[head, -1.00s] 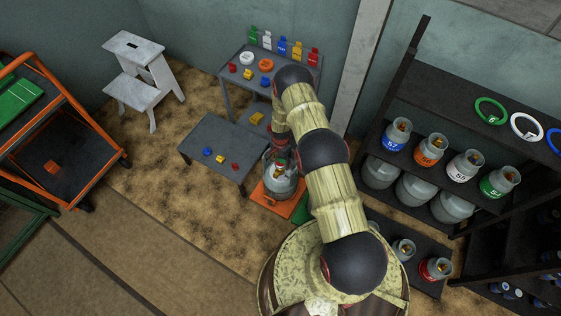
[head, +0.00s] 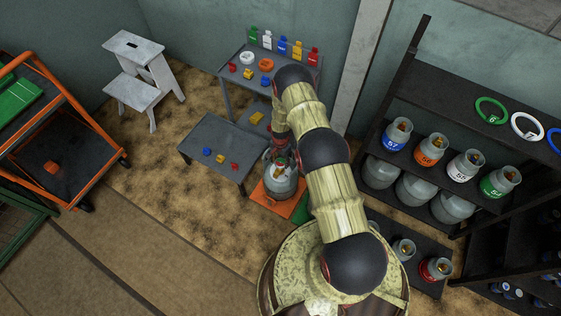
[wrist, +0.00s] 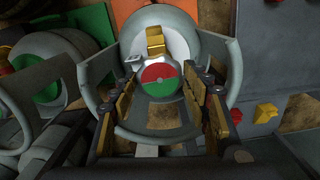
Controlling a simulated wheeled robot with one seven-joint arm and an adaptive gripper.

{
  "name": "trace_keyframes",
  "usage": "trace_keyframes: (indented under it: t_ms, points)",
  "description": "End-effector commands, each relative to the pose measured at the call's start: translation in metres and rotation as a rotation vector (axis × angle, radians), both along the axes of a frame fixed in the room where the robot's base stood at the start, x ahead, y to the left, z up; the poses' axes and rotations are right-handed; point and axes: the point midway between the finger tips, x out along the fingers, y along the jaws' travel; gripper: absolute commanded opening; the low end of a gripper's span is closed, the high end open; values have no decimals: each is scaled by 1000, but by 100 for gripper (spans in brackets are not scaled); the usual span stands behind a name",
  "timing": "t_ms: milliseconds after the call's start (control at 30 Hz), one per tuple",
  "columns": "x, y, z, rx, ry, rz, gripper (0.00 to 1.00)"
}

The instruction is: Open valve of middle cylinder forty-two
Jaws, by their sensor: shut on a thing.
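A grey gas cylinder (head: 284,188) stands upright on the orange scale (head: 271,203); no number on it is readable. In the wrist view its round valve knob (wrist: 160,82), coloured red and green, sits inside the grey collar (wrist: 216,45), below a brass fitting (wrist: 155,42). My gripper (wrist: 168,98) reaches into the collar with a finger on each side of the knob and is shut on it. In the head view my gripper (head: 281,160) is at the cylinder's top, partly hidden by my arm.
A low grey table (head: 215,145) with small coloured valve pieces stands beside the scale. The shelf (head: 455,215) on the right holds several cylinders. The floor at left front is clear.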

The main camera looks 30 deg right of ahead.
Motion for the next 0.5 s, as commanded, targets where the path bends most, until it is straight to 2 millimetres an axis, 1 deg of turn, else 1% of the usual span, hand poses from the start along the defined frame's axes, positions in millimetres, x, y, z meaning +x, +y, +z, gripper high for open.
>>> trace_keyframes:
  t_ms: [167,500]
  points:
    - [0,0,-1,0,0,121,22]
    - [1,0,-1,0,0,437,22]
